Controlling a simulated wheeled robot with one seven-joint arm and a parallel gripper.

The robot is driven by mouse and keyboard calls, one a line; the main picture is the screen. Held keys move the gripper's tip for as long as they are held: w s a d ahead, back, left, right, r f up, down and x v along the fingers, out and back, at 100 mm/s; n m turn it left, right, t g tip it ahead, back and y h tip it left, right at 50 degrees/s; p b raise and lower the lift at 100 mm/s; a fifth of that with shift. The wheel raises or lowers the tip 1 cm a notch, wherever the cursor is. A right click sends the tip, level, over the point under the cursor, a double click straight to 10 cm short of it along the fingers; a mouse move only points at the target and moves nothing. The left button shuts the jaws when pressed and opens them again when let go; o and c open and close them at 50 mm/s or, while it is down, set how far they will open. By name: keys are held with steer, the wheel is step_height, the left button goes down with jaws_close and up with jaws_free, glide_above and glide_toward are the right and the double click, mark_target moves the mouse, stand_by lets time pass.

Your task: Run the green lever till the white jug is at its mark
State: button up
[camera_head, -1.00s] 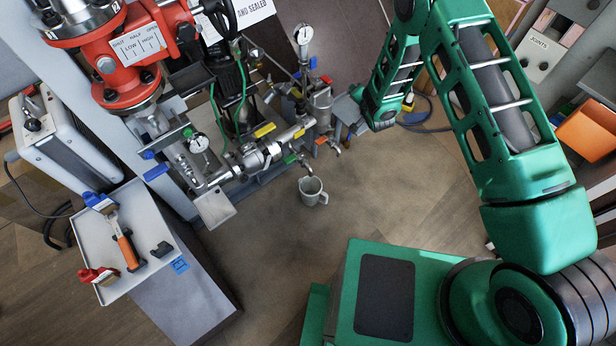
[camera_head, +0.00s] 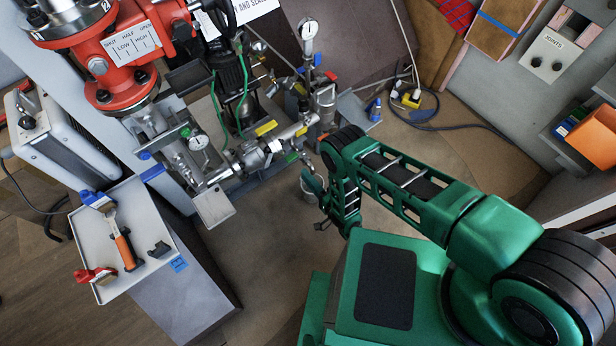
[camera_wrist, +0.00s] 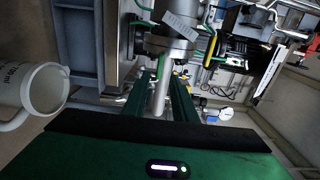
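The white jug (camera_head: 308,196) stands on the floor below the pipe outlet, partly hidden by my gripper (camera_head: 313,180) in the head view. In the wrist view the jug (camera_wrist: 45,88) is large at the left edge, with lettering on its side and its handle toward the lower left. The green lever (camera_head: 291,158) is small, on the pipework just left of my gripper. In the wrist view my gripper (camera_wrist: 161,80) has its two green fingers apart, with a grey pipe (camera_wrist: 160,98) showing between them. I cannot tell whether they touch anything. The jug's mark and fill level cannot be read.
A red valve body (camera_head: 130,50) and a yellow lever (camera_head: 266,128) belong to the pipework at left. A grey tray (camera_head: 150,230) with tools stands at lower left. A cable (camera_head: 450,127) lies on the floor at right. Floor in front of the jug is clear.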

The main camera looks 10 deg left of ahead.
steer(key=x, duration=0.8)
steer(key=shift+a, duration=0.25)
steer(key=shift+a, duration=0.1)
stand_by(0.3)
jaws_close()
